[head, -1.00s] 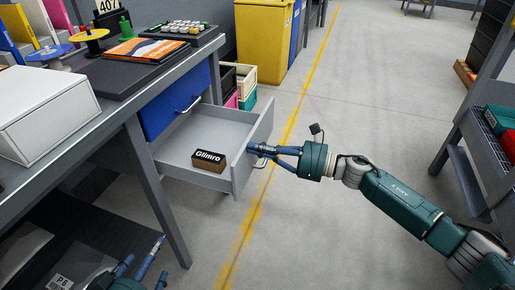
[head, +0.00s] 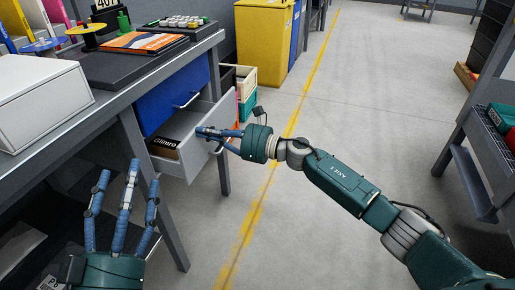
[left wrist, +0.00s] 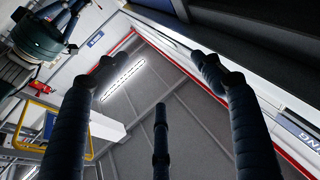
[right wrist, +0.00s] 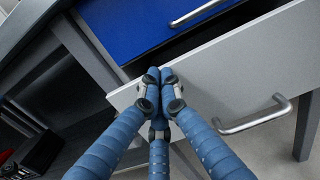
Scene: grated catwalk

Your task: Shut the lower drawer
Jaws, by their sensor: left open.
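The lower drawer (head: 226,108) is grey and stands partly open under the workbench. A box (head: 163,147) with white lettering lies inside it. My right gripper (head: 202,132) is shut and empty, its fingertips at the drawer's front panel. In the right wrist view, the fingertips (right wrist: 160,76) meet at the front panel (right wrist: 228,95), left of its bar handle (right wrist: 255,116); the handle is not gripped. I cannot tell whether they touch the panel. My left gripper (head: 128,177) is open and empty at the lower left, fingers pointing up.
The blue upper drawer (head: 180,93) is closed above it. The workbench top (head: 140,72) holds a white box (head: 40,105), spools and a tray of small pieces. Crates (head: 246,98) and a yellow bin (head: 262,45) stand behind.

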